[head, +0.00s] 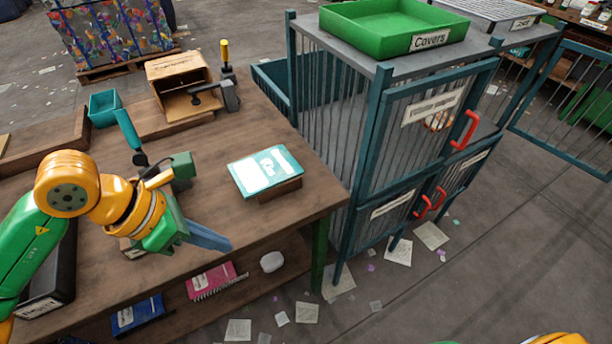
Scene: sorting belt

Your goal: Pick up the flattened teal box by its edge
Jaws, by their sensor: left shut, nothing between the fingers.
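The flattened teal box (266,171) is a thin teal and white piece on the workbench near its right end. It rests on a small brown block (280,191), and its near edge sticks out past the block. My left gripper (222,244) is to the left of the box and nearer to me, over the bench's front edge. Its fingers are shut, point right and hold nothing. It does not touch the box. My right gripper is out of view.
The wooden workbench (330,193) has bare room around the box. A small teal bin (103,106), an open cardboard box (173,72) and a clamp-like tool (230,95) stand farther back. A barred cabinet (362,130) with a green tray (385,28) stands close on the right.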

